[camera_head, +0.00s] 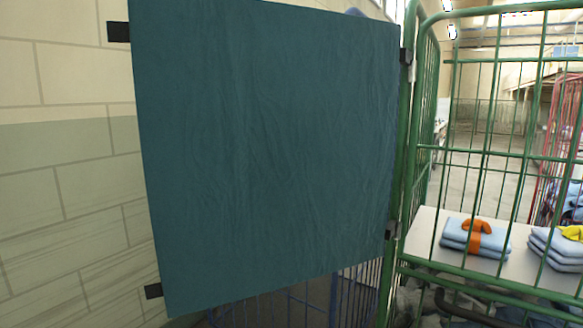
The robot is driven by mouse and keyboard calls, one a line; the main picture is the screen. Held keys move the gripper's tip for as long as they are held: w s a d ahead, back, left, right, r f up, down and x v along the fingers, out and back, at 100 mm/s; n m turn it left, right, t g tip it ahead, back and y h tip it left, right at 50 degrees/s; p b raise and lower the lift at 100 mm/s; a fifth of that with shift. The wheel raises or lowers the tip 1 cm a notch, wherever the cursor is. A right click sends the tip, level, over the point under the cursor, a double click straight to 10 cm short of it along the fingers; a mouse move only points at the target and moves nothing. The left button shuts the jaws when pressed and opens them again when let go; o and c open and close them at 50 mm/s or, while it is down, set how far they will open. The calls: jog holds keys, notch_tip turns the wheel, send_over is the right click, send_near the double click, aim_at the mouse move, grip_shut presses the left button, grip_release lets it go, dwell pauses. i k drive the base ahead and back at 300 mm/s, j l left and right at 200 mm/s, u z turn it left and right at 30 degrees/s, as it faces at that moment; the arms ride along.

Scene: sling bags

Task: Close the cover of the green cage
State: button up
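The green cage (410,150) stands at the right in the head view, with green tube bars and open gaps between them. A dark teal cloth cover (265,150) hangs at the cage's left front post and spreads out to the left, away from the bars. Its right edge is joined to the post by black tabs (406,56). Its left edge has two free black tabs, one at the top (119,32) and one at the bottom (153,291). The cage front beside it is uncovered. My gripper is not in view.
A block wall (60,180) stands close behind the cover at the left. A blue cage (290,305) shows below the cover. Folded blue bags (475,237) lie on a white shelf (430,226) inside the green cage. A red cage (560,130) stands farther back at the right.

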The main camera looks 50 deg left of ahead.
aim_at(267, 129)
jog(key=k+j, duration=0.1)
jog(key=j, duration=0.4)
jog(key=k+j+z, duration=0.1)
jog(key=j, duration=0.45)
jog(key=k+j, duration=0.2)
jog(key=j, duration=0.3)
jog(key=k+j+z, duration=0.1)
jog(key=j, duration=0.4)
jog(key=k+j, duration=0.15)
jog(key=j, duration=0.35)
jog(key=k+j+z, duration=0.1)
jog(key=j, duration=0.4)
jog(key=k+j, duration=0.25)
jog(key=j, duration=0.25)
jog(key=k+j+z, duration=0.1)
jog(key=j, duration=0.35)
jog(key=k, duration=0.1)
